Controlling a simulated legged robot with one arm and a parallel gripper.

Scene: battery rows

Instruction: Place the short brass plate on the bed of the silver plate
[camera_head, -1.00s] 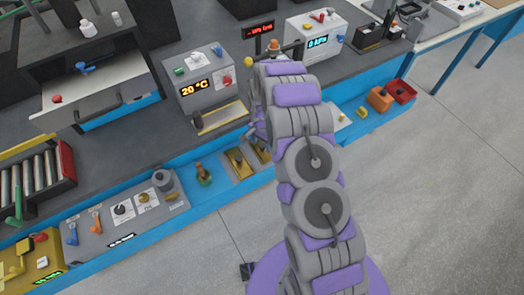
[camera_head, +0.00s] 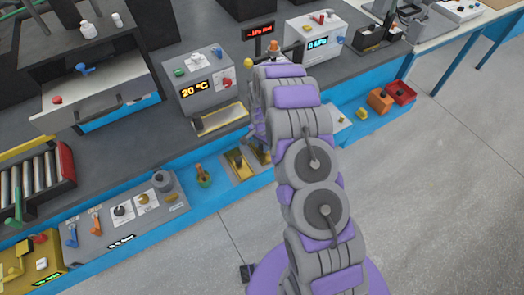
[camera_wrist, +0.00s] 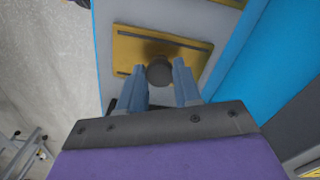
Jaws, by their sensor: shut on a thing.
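A brass plate (camera_wrist: 125,45) with dark slots and a dark round knob (camera_wrist: 160,72) lies below my gripper (camera_wrist: 160,66) in the wrist view. The two fingers are shut on the knob from either side. Whether the plate touches the grey surface under it cannot be told. In the head view, two brass plates with knobs lie in the blue-edged strip, one in the open (camera_head: 236,168) and one (camera_head: 265,157) partly behind my arm. My fingertips are hidden there. A silver box (camera_head: 198,92) reading 20 °C stands behind, with a yellow-edged flat bed (camera_head: 222,119) at its front.
A second silver box (camera_head: 313,40) with a blue display stands further right. A grey panel with knobs (camera_head: 125,213) lies further left. Orange (camera_head: 379,101) and red (camera_head: 401,92) bins stand right of my arm.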

